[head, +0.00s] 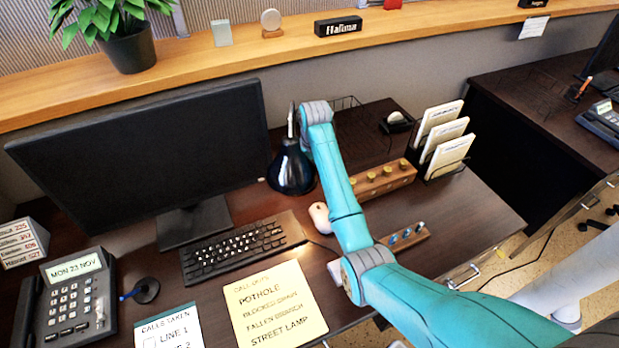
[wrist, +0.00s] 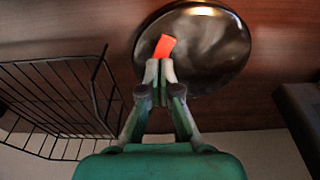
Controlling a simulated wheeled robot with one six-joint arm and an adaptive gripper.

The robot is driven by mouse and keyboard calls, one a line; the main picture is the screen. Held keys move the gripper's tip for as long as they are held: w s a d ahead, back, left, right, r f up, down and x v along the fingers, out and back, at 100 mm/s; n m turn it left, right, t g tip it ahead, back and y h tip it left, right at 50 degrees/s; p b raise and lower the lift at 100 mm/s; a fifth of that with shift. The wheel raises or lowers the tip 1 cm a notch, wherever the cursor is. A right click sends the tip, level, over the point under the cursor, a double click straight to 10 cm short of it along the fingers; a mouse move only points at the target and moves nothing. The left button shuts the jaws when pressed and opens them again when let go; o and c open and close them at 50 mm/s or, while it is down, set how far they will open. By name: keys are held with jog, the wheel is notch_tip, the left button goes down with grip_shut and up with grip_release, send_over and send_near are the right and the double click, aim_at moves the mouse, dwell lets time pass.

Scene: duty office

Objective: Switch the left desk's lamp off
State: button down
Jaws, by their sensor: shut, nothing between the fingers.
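The left desk's lamp (head: 291,168) has a dark, glossy shade and stands right of the monitor, partly behind my arm in the head view. Its round black base (wrist: 215,45) fills the upper middle of the wrist view. An orange-red switch (wrist: 165,46) sits on the base. My gripper (wrist: 161,70) is shut and empty, its fingertips just below the switch in the picture; I cannot tell whether they touch it. In the head view the fingers are hidden behind my arm. I cannot tell whether the lamp is lit.
A wire basket (wrist: 60,95) is left of my gripper in the wrist view. The monitor (head: 150,140), keyboard (head: 243,248) and phone (head: 70,300) are on the desk's left. A wooden block with knobs (head: 385,178) and a file rack (head: 450,155) stand right of my arm.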

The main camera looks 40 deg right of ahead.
jog(key=shift+f, duration=0.6)
dwell(0.3)
jog(key=shift+r, duration=3.5)
